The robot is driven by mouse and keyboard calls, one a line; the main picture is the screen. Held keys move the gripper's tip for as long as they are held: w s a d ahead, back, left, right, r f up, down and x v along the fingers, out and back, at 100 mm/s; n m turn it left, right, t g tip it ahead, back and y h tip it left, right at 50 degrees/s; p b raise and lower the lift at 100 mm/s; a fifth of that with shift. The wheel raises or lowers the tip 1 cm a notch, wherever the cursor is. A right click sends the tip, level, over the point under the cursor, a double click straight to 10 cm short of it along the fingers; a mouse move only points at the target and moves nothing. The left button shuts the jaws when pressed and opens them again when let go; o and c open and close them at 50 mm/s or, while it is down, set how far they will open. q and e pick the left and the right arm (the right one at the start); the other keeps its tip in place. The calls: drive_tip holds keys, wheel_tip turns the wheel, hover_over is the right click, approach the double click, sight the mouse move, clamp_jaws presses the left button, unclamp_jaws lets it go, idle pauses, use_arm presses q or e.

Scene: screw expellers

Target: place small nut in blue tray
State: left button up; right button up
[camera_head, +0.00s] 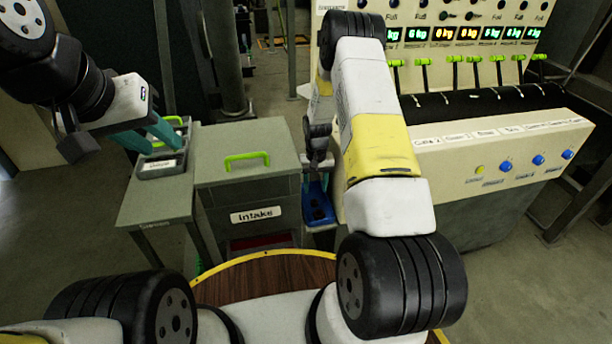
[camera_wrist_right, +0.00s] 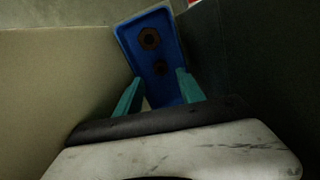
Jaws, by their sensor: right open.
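The blue tray (camera_head: 318,214) sits low between the grey intake cabinet and the cream machine. In the right wrist view the tray (camera_wrist_right: 172,42) holds two dark nuts lying on its floor. The larger nut (camera_wrist_right: 149,38) is farther from the gripper and the small nut (camera_wrist_right: 160,68) is nearer. My right gripper (camera_wrist_right: 159,77) is open above the near part of the tray, its teal fingers apart with nothing held between them. The small nut appears beyond the gap between the fingertips. My left gripper (camera_head: 163,146) is open and appears empty, near a grey bin at the left.
The grey intake cabinet (camera_head: 248,160) with a green handle stands left of the tray. The cream machine (camera_head: 490,150) with levers and blue buttons stands right. Both walls are close around my right gripper. A grey bin (camera_head: 160,166) sits on the left stand.

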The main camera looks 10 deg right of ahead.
drive_tip(key=s+a+r+t, duration=0.1)
drive_tip(key=s+r, duration=0.2)
drive_tip(key=r, duration=0.8)
drive_tip(key=s+r+t+y, duration=0.1)
drive_tip(key=s+r, duration=0.2)
drive_tip(key=r, duration=0.8)
drive_tip(key=s+a+r+t, duration=0.1)
drive_tip(key=s+r, duration=0.2)
drive_tip(key=r, duration=0.8)
drive_tip(key=s+a+r+t, duration=0.1)
drive_tip(key=s+r, duration=0.2)
drive_tip(key=s, duration=0.4)
drive_tip(key=s+a+r+n+t, duration=0.1)
drive_tip(key=s+r, duration=0.3)
drive_tip(key=s, duration=0.3)
drive_tip(key=s+a+r+t+y, duration=0.1)
drive_tip(key=s+r, duration=0.3)
drive_tip(key=s, duration=0.3)
drive_tip(key=shift+n, duration=0.4)
drive_tip(key=shift+s, duration=0.2)
